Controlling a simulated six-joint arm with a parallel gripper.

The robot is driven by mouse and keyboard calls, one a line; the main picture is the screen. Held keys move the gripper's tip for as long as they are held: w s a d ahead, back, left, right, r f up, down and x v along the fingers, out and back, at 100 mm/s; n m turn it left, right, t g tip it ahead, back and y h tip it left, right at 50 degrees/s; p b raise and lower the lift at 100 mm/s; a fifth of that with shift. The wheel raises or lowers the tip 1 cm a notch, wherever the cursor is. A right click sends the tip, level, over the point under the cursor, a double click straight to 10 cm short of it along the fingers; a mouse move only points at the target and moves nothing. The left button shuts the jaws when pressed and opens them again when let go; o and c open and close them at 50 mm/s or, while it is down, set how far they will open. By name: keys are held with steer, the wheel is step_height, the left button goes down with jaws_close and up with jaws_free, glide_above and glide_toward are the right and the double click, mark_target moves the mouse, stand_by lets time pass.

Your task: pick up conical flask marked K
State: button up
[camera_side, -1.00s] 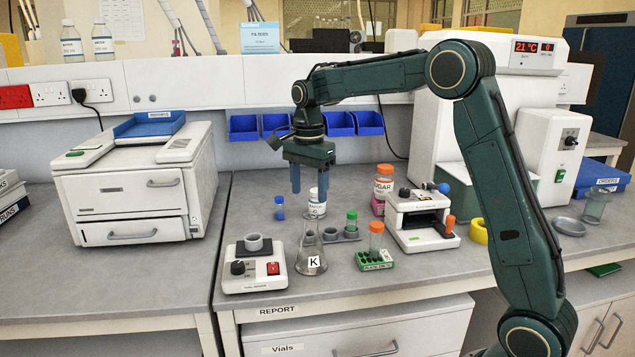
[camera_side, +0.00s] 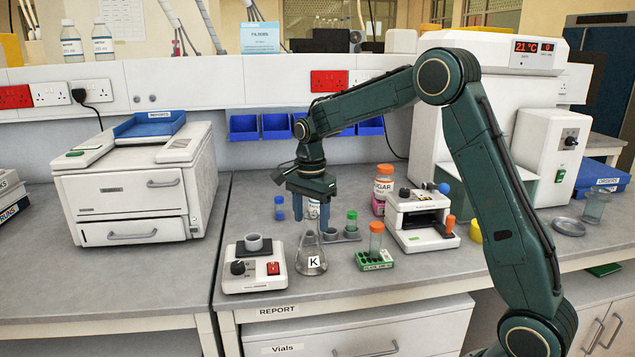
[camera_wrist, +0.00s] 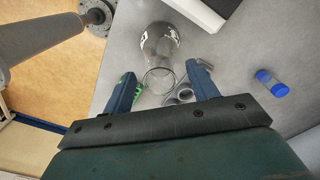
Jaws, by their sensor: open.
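The conical flask marked K (camera_side: 312,262) is clear glass and stands upright near the front of the bench. It also shows in the wrist view (camera_wrist: 160,50), with its mouth toward the space between my fingers. My gripper (camera_side: 311,214) is open and empty, with its two blue fingers pointing down just above the flask's neck. In the wrist view my gripper (camera_wrist: 163,78) has its fingers spread on either side of the flask's mouth. I cannot tell whether the fingertips reach down to the rim.
A green rack (camera_side: 374,262) with an orange-capped tube is close right. A blue-capped vial (camera_side: 279,208) stands back left.

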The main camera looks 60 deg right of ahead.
steer(key=shift+f, duration=0.55)
jaws_close()
steer(key=shift+r, duration=0.15)
step_height(320, 180, up, 20)
stand_by(1.0)
steer(key=shift+a+f, duration=0.15)
steer(key=shift+f, duration=0.05)
stand_by(0.4)
